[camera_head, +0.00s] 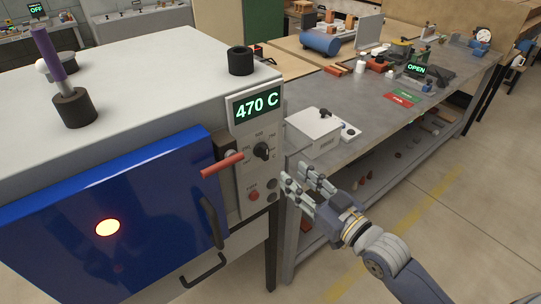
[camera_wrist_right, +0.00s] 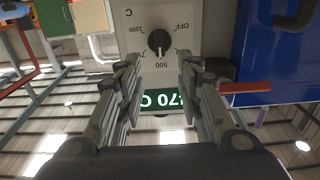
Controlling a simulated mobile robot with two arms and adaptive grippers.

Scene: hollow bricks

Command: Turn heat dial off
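The heat dial (camera_head: 262,152) is a round black knob on the grey control panel of a furnace. Above it a green display (camera_head: 257,106) reads 470 C. The wrist view shows the dial (camera_wrist_right: 159,42) upside down, with marks OFF, 500 and 1,000; its pointer lies close to the 500 mark. My right gripper (camera_head: 307,181) is open and empty, to the lower right of the dial and apart from it. In the wrist view the right gripper's fingers (camera_wrist_right: 158,66) stand spread, with the dial showing between and beyond them. My left gripper is not in view.
A red handle (camera_head: 222,164) sticks out left of the dial, near the blue furnace door (camera_head: 110,205). A red button (camera_head: 254,195) sits below the dial. A grey workbench (camera_head: 365,135) with a white box (camera_head: 313,130) stands to the right. The floor at lower right is free.

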